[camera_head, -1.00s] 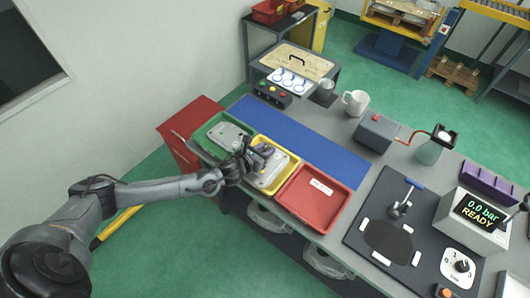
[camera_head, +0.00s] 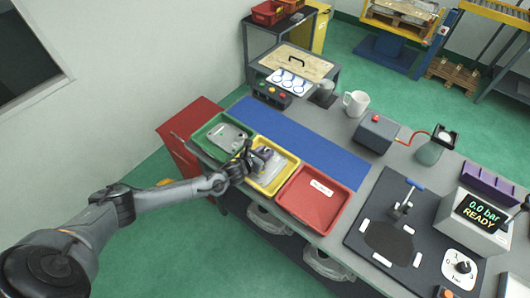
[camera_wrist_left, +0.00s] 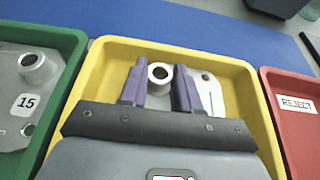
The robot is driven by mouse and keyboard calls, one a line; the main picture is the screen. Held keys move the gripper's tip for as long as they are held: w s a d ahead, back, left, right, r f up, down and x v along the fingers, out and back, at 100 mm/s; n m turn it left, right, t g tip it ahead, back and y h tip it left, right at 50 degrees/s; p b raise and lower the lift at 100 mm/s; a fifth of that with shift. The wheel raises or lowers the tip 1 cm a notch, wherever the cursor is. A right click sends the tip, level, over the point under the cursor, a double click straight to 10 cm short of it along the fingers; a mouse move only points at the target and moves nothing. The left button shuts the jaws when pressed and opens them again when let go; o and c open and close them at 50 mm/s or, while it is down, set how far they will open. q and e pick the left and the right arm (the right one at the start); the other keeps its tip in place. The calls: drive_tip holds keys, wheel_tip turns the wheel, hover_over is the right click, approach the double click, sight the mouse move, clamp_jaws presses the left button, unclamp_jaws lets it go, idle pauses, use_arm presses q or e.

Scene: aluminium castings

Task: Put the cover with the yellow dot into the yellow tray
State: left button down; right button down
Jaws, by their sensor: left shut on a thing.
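The yellow tray (camera_head: 291,166) stands between the green and red trays. A grey metal cover (camera_head: 270,175) lies within its outline; it also shows in the left wrist view (camera_wrist_left: 205,80). My left gripper (camera_head: 262,153) is over the tray, its purple fingers (camera_wrist_left: 160,78) shut on the cover's round hollow boss. The gripper body hides much of the cover, and I cannot tell if it fully rests on the tray floor. No yellow dot is visible on it. My right gripper is out of view.
The green tray (camera_head: 203,139) at left holds another cover (camera_head: 229,138) with a "15" label in the wrist view. The red tray (camera_head: 312,207) at right is empty, marked REJECT. A blue mat (camera_head: 300,140) lies clear behind the trays.

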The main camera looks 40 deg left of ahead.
use_arm(q)
drive_tip(key=c, duration=0.8)
unclamp_jaws()
drive_tip(key=shift+f, duration=0.1)
drive_tip(key=shift+r, duration=0.25)
drive_tip(key=shift+s, duration=0.3)
drive_tip(key=p+v, duration=0.1)
drive_tip(key=v, duration=1)
drive_tip(key=shift+s+r, duration=0.15)
